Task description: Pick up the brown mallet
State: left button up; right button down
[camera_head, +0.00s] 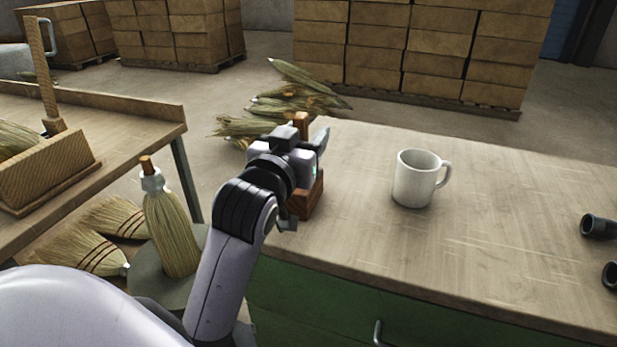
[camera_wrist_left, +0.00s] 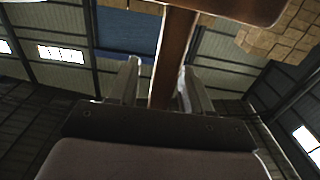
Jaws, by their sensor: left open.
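The brown mallet (camera_head: 307,194) is at the left end of the workbench, partly hidden behind my left gripper. Its block-like head shows below the gripper and the top of its handle shows above. My left gripper (camera_head: 305,178) is open around the mallet's handle. In the left wrist view the brown handle (camera_wrist_left: 174,55) runs between the two fingers of my left gripper (camera_wrist_left: 160,70), and part of the mallet's head (camera_wrist_left: 235,7) shows at the top edge. Whether the fingers touch the handle is not clear. My right gripper is not in view.
A white mug (camera_head: 414,180) stands on the workbench (camera_head: 480,240) right of the mallet. Two dark cylindrical things (camera_head: 600,227) lie at the right edge. A broom head (camera_head: 171,228) stands upright left of my arm. Corn husks (camera_head: 285,100) lie behind the bench.

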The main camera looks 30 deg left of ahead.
pick_arm(q)
jog(key=shift+w, duration=0.15)
jog(key=shift+r, duration=0.1)
grip_shut()
